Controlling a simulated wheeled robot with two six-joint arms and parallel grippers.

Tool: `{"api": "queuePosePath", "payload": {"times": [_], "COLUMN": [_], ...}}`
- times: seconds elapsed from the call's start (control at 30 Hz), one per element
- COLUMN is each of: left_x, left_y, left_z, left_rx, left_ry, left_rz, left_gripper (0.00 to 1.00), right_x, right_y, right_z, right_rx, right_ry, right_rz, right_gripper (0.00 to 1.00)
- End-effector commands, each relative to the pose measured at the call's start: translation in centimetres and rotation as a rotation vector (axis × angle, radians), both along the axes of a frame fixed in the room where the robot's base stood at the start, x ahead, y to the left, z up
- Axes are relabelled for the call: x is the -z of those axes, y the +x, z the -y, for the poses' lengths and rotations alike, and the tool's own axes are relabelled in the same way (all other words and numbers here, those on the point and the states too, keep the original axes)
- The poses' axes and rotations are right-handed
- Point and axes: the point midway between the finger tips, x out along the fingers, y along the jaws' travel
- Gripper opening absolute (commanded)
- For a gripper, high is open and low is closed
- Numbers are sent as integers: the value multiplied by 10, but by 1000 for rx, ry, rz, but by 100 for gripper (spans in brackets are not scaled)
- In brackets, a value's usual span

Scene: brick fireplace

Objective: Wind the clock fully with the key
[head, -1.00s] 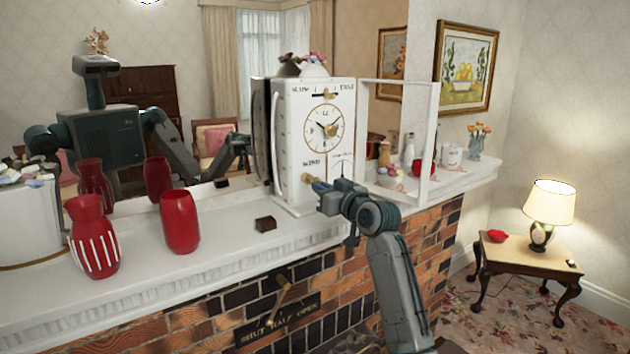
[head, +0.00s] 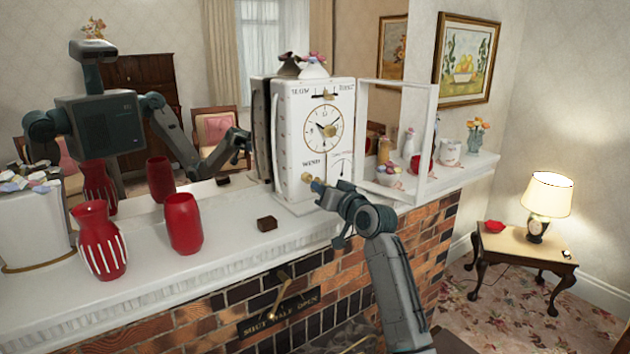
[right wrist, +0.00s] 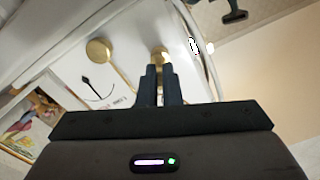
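The white clock (head: 290,115) stands upright on the mantel, its round dial and dark hands facing me. Below the word WIND, a gold key (head: 306,177) sits at the lower front. My right gripper (head: 317,186) is at the key, its fingers close together. In the right wrist view, the right gripper's dark fingers (right wrist: 160,88) are closed around the near part of the gold key (right wrist: 158,55), partly hiding it. A small gauge (head: 342,167) with a dark needle is right of the key; the needle (right wrist: 88,83) also shows in the wrist view. My left gripper is not directly visible.
The clock's glass door (head: 424,140) stands open on the right. Red vases (head: 184,224) and a small brown block (head: 267,223) stand left on the mantel (head: 190,262). A mirror behind reflects me. Figurines and a mug (head: 450,152) stand at right.

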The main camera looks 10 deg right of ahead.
Motion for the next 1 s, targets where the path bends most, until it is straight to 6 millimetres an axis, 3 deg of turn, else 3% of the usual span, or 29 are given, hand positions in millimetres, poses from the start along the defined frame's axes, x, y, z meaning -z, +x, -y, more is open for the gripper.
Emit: {"api": "queuePosePath", "payload": {"times": [0.03, 0.37, 0.83, 1.0], "left_x": [-9, -33, -33, -33], "left_y": [0, 0, 0, 0], "left_z": [0, 0, 0, 0], "left_rx": [0, 0, 0, 0], "left_ry": [0, 0, 0, 0], "left_rz": [0, 0, 1, 1], "left_gripper": [73, 73, 73, 73], "right_x": [-6, -6, -4, -5], "right_y": [0, 0, 0, 1], "right_z": [0, -1, -2, -2], "right_rx": [-1, -1, -1, -2], "right_ry": [29, 230, 304, 476], "right_rz": [-9, -81, -104, -166], "right_gripper": [0, 0, 0, 0]}}
